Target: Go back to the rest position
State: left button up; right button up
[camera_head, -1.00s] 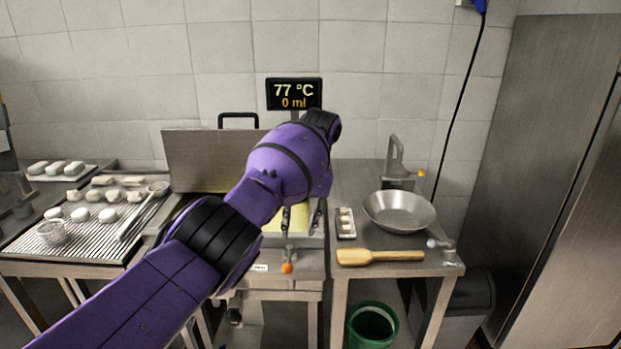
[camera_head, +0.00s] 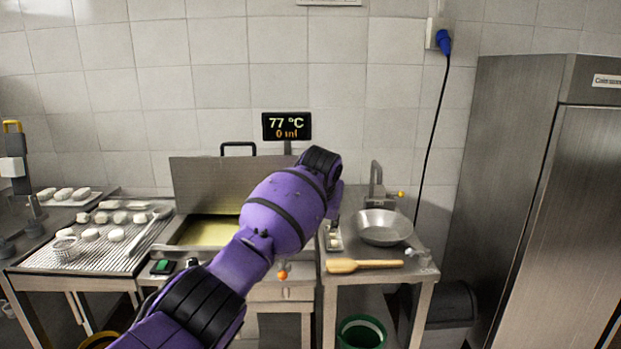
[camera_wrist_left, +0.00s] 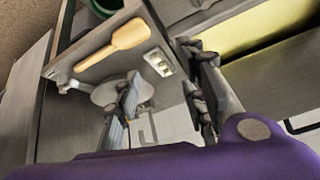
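My left arm, purple and black, reaches in from the lower left of the head view, in front of the fryer (camera_head: 205,233) with its yellow bath. The arm hides nearly all of the left gripper there. In the left wrist view my left gripper (camera_wrist_left: 160,63) has its fingers apart with nothing held between them. Behind the fingers lie the right-hand table, a small tray of white pieces (camera_wrist_left: 158,62) and a wooden paddle (camera_wrist_left: 130,34). My right gripper is in neither view.
A ribbed drainer (camera_head: 100,260) with white pieces and a wire basket (camera_head: 67,249) is at left. The side table holds a metal bowl (camera_head: 384,227) and the paddle (camera_head: 364,265). A green bin (camera_head: 362,333) is below; a steel fridge (camera_head: 510,170) stands right.

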pick_arm(q)
jog(key=s+a+f+m+t+h+p, duration=0.1)
jog(key=s+a+f+t+h, duration=0.15)
jog(key=s+f, duration=0.5)
jog(key=s+a+f+m+t+h+p, duration=0.1)
jog(key=s+f+t+h, duration=0.3)
jog(key=f, duration=0.6)
jog(key=s+a+f+n+g+y, duration=0.1)
jog(key=s+a+f, duration=0.5)
jog(key=s, duration=1.1)
jog(key=s+a+f+n+g+y+p, duration=0.1)
jog(key=s+a+f, duration=0.5)
jog(key=s, duration=1.1)
jog(key=s+a+f+n+g+y+p, duration=0.1)
jog(key=s+a+f+y, duration=0.3)
jog(key=s, duration=1.2)
jog(key=a+f+n+g, duration=0.1)
jog(key=a+f, duration=0.2)
jog(key=shift+s+f+n+g, duration=0.3)
jog(key=shift+s+g, duration=0.05)
jog(key=shift+s, duration=0.05)
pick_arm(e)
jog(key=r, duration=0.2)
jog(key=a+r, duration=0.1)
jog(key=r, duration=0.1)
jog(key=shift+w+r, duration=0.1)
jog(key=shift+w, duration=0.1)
